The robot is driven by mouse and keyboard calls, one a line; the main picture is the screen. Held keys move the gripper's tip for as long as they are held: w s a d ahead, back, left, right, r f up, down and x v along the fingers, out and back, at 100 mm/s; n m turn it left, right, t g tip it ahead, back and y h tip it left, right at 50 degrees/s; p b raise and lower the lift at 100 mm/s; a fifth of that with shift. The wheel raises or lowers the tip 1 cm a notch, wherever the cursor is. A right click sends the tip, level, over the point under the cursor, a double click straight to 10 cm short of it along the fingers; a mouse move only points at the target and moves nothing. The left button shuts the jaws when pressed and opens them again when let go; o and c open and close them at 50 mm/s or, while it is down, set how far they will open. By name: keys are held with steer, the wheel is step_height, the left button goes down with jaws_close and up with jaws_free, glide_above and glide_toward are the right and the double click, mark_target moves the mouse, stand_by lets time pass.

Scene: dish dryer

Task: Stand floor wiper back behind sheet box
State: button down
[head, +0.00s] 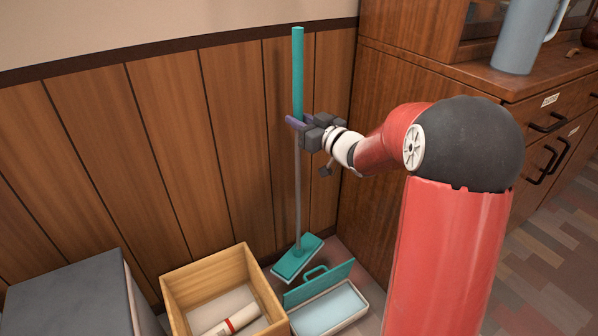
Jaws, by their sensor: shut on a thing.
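The floor wiper (297,190) stands nearly upright close to the wood-panelled wall, with a teal grip at the top, a grey pole and a flat teal head (297,258) low behind the sheet box. My gripper (297,124) is shut on the pole just below the teal grip. The sheet box (325,308) sits on the floor with its teal lid (318,283) tilted up; a pale blue sheet shows inside. The wiper head is just behind the lid. I cannot tell if the head touches the floor or the lid.
An open wooden box (208,271) with a white and red roll (234,321) stands left of the sheet box. A grey box (70,298) is further left. A wooden cabinet (375,130) with a pitcher (524,35) on top stands right, beside the wiper.

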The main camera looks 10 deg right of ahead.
mark_target(300, 160)
step_height(300, 160, down, 12)
steer(key=shift+r+b, duration=0.15)
steer(key=shift+b, duration=0.65)
steer(key=shift+f, duration=0.2)
steer(key=c, duration=1.2)
jaws_free()
steer(key=shift+c, duration=0.2)
